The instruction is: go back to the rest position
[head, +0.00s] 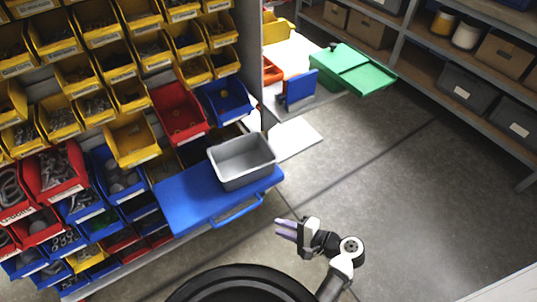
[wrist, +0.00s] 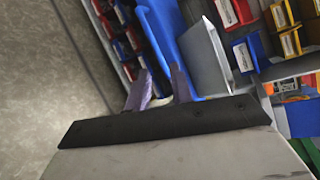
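My gripper (head: 279,228) is in the lower middle of the head view, over the grey floor, with its purple fingers pointing left. In the wrist view its two fingers (wrist: 162,80) stand apart with nothing between them, so it is open and empty. A blue pulled-out drawer or tray (head: 195,203) with a handle lies to the left of my gripper and apart from it. A grey open bin (head: 243,166) sits on it. The grey bin also shows in the wrist view (wrist: 206,62), beyond the fingers.
A rack of yellow, red and blue bins (head: 78,75) fills the left. A shelf holds a green container (head: 352,72) and a blue upright piece (head: 299,88). Shelving with boxes (head: 465,88) stands at the back right. The floor (head: 400,190) at right is clear.

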